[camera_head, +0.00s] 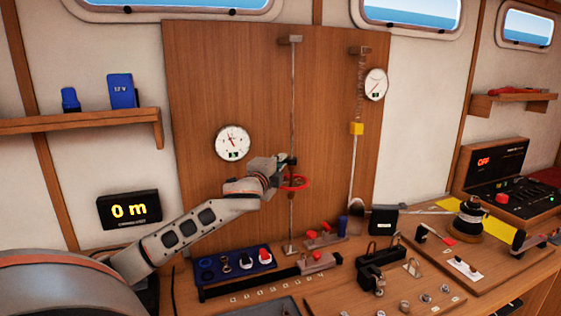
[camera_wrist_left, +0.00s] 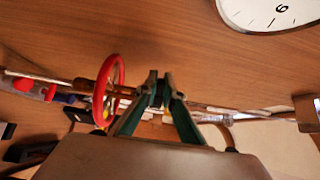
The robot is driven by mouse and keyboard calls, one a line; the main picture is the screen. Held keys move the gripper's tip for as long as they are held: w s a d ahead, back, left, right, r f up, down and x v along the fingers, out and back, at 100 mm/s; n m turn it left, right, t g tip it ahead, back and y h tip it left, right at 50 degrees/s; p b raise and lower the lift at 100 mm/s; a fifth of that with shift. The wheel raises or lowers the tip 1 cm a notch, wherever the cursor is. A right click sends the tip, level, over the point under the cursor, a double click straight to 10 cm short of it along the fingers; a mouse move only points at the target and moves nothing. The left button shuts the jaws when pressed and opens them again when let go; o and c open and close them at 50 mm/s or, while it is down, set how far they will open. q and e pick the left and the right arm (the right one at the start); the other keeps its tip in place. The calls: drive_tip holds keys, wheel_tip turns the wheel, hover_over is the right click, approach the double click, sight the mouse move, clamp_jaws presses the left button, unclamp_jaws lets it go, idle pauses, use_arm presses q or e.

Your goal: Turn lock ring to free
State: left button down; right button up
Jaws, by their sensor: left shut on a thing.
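A thin vertical rod (camera_head: 292,110) runs down the front of a wooden panel. A red ring (camera_head: 295,182) sits around the rod at mid-height and also shows in the left wrist view (camera_wrist_left: 101,95), beside a brass-coloured sleeve (camera_wrist_left: 125,91). My left gripper (camera_head: 289,163) comes in from the left, just above the red ring. In the left wrist view its green fingers (camera_wrist_left: 157,90) are shut on a small dark part on the rod, apparently the lock ring. The fingers mostly hide that part, so its turn position cannot be told. My right gripper is not in view.
A round gauge (camera_head: 233,142) is on the panel left of the rod. A second rod with a spring and yellow block (camera_head: 357,129) hangs to the right. A blue tray (camera_head: 235,264) and red-handled clamps (camera_head: 320,262) stand on the bench below. The panel above my gripper is clear.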

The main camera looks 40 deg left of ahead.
use_arm(q)
drive_tip(key=shift+s+d+n+g+y+b, duration=0.1)
drive_tip(key=shift+d+n+g+y+b, duration=0.55)
drive_tip(key=shift+n+g+y, duration=1.65)
drive_tip(key=shift+s+d+n+g+y+b, duration=0.15)
drive_tip(key=shift+d+n+g+y+b, duration=0.45)
drive_tip(key=shift+n+g+y, duration=1.7)
drive_tip(key=shift+s+d+n+g+y+b, duration=0.1)
drive_tip(key=shift+d+n+g+y+b, duration=0.6)
drive_tip(key=shift+n+g, duration=1.75)
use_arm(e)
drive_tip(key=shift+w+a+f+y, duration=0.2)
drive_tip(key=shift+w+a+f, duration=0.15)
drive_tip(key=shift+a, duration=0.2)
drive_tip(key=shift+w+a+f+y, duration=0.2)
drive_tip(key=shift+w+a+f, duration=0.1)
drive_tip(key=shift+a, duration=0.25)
use_arm(q)
drive_tip(key=shift+a+m+g+y, duration=0.2)
drive_tip(key=shift+m+g+y, duration=0.1)
drive_tip(key=shift+m+g, duration=0.35)
drive_tip(key=c, duration=2.2)
unclamp_jaws()
drive_tip(key=shift+o, duration=0.2)
drive_tip(key=d, duration=1.2)
drive_tip(key=shift+s, duration=0.45)
